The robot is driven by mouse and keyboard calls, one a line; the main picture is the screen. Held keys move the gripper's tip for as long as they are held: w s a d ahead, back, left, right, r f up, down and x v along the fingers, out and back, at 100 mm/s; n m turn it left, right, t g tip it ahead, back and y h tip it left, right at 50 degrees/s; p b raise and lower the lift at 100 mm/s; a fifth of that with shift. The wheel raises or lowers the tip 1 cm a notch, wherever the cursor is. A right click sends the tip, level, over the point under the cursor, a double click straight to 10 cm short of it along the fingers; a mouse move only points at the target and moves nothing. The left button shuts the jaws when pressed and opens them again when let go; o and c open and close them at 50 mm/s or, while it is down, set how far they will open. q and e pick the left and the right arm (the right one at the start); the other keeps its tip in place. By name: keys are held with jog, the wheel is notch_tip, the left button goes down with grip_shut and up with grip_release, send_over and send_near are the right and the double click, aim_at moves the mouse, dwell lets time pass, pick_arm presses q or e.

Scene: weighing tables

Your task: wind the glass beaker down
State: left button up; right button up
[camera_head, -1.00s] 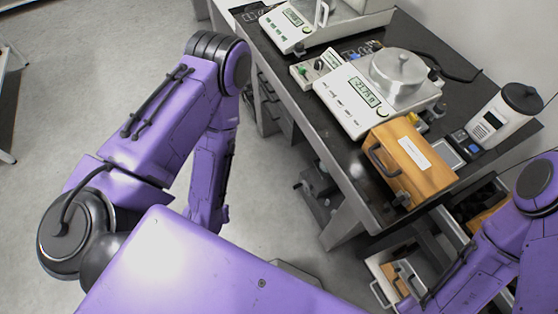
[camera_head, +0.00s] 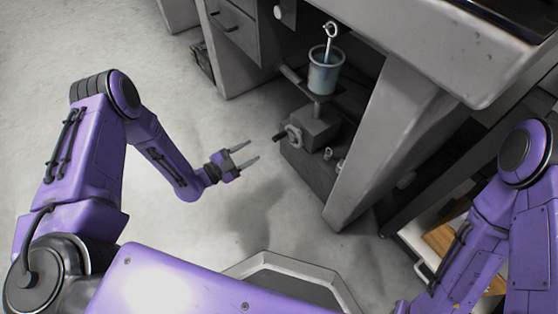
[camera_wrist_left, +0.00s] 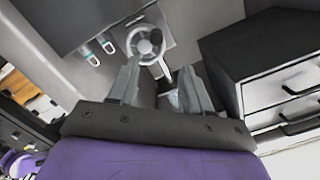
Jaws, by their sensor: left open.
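The glass beaker (camera_head: 325,77), bluish, stands upright on a small platform under the table, with a hooked rod (camera_head: 329,38) above and partly inside it. Below the platform is a grey stand (camera_head: 314,130) with a round handwheel (camera_head: 291,137) on its left side. My left gripper (camera_head: 253,151) is open and empty, to the left of the handwheel and apart from it. In the left wrist view, the handwheel (camera_wrist_left: 145,42) shows beyond the fingertips of my left gripper (camera_wrist_left: 163,66). My right forearm shows at the lower right, but its gripper does not.
Grey drawers (camera_head: 229,35) stand to the left of the beaker. A sloping table leg (camera_head: 385,145) stands to the right of the stand. The table top overhangs above right. An open drawer (camera_head: 428,240) shows at lower right. The floor around my left gripper is clear.

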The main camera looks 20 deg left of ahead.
aim_at(274, 140)
pick_arm(q)
jog(key=shift+m+h, duration=0.5)
jog(key=shift+m, duration=0.4)
jog(key=b+x, duration=0.1)
jog(key=x, duration=0.2)
jog(key=f+b+x, duration=0.1)
jog(key=b+x, duration=0.1)
jog(key=x, duration=0.2)
jog(key=b+x, duration=0.1)
jog(key=x, duration=0.2)
jog(key=shift+w+f+b, duration=0.3)
jog(key=shift+b, duration=0.1)
pick_arm(e)
notch_tip(274, 140, down, 5)
jog(key=s+d+n+g, duration=0.1)
jog(key=s+d+n, duration=0.1)
jog(key=shift+d+f+g, duration=0.15)
jog(key=shift+f+g, duration=0.05)
jog(key=shift+g, duration=0.1)
pick_arm(q)
jog(key=shift+c, duration=0.4)
grip_shut()
